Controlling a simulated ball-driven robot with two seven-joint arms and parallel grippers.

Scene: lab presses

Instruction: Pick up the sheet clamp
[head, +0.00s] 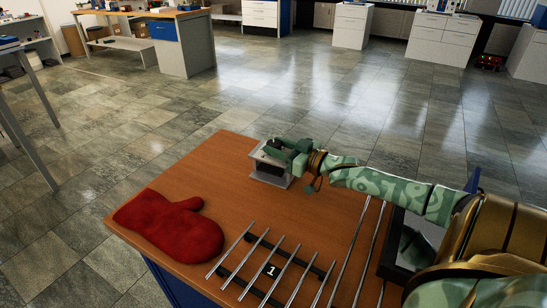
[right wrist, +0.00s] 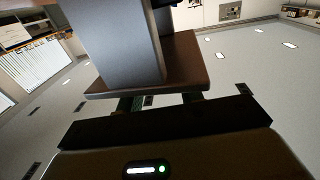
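A small grey and black device (head: 270,178), which I take for the sheet clamp, is near the far edge of the brown table. My right gripper (head: 284,149) reaches in from the right and is at its top, overlapping it. The fingertips are partly hidden, so whether they are closed on it is unclear. In the right wrist view, a grey block (right wrist: 112,45) and a brown plate (right wrist: 170,66) stand close in front of the dark gripper body; two short finger parts show under the plate. My left gripper is not in view.
A red oven mitt (head: 170,225) lies at the table's left edge. Several metal rods with a "1" label (head: 271,270) lie across dark bars at the front. A dark-framed tray (head: 397,240) is at the right, under my arm. The table's middle is clear.

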